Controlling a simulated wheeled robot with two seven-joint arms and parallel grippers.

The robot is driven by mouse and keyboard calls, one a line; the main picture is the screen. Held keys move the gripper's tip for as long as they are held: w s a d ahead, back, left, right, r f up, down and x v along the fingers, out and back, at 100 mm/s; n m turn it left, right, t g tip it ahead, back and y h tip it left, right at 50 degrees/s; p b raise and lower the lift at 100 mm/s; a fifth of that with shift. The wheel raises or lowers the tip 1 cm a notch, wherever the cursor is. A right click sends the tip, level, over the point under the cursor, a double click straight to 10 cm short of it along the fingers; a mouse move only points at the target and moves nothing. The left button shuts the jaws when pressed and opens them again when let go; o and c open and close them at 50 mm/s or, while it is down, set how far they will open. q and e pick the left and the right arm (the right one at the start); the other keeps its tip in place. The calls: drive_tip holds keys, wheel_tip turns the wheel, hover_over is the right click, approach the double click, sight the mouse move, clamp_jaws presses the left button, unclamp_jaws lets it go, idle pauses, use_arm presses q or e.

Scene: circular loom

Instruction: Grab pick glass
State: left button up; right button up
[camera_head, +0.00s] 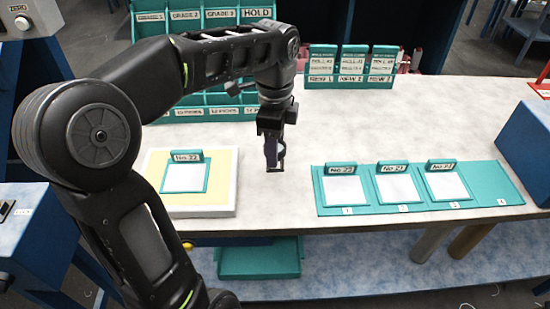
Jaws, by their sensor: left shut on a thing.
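My left gripper (274,158) hangs fingers down above the white table, in the middle of the view. It is shut on a small, dark purple thing (270,152), seemingly the pick glass, though it is too small and partly hidden to make out its shape. It is held between the tray on the left and the teal board on the right. I cannot tell how far it is from the tabletop. My right gripper does not show.
A cream tray (228,190) with a teal-framed white swatch stands left. A teal board (505,180) with several numbered places, three holding swatches, lies right. Labelled teal racks (350,50) stand behind. Blue boxes flank the table. The tabletop (275,210) between tray and board is clear.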

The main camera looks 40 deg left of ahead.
use_arm(q)
wheel_tip(320, 180, up, 5)
drive_tip(key=shift+r+p, duration=0.2)
drive_tip(key=shift+p, duration=0.9)
